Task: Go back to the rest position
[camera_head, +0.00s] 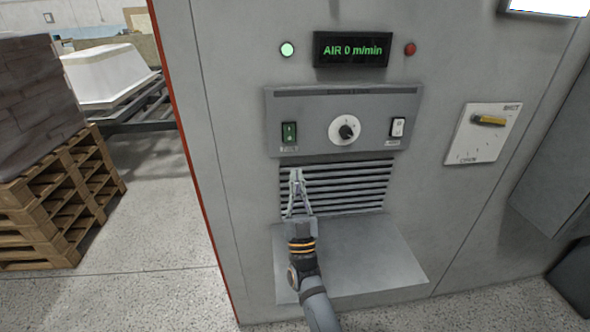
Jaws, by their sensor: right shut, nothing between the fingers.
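My right gripper (297,180) is shut and empty. Its fingertips point up in front of the upper left part of the louvred vent (350,188) on the grey machine cabinet (240,130). The gripper shows below the green rocker switch (289,133); I cannot tell whether it touches the vent. My right arm comes up from the bottom edge, over the sloped metal shelf (370,265). My left gripper is not in view.
The control panel has a dial (345,130) and a white switch (397,127). The display (352,49) reads "AIR 0 m/min"; a green lamp (287,49) is lit. A yellow-handled switch (488,120) is at right. Pallets (60,205) and a white tub shell (105,75) stand left, with open floor between.

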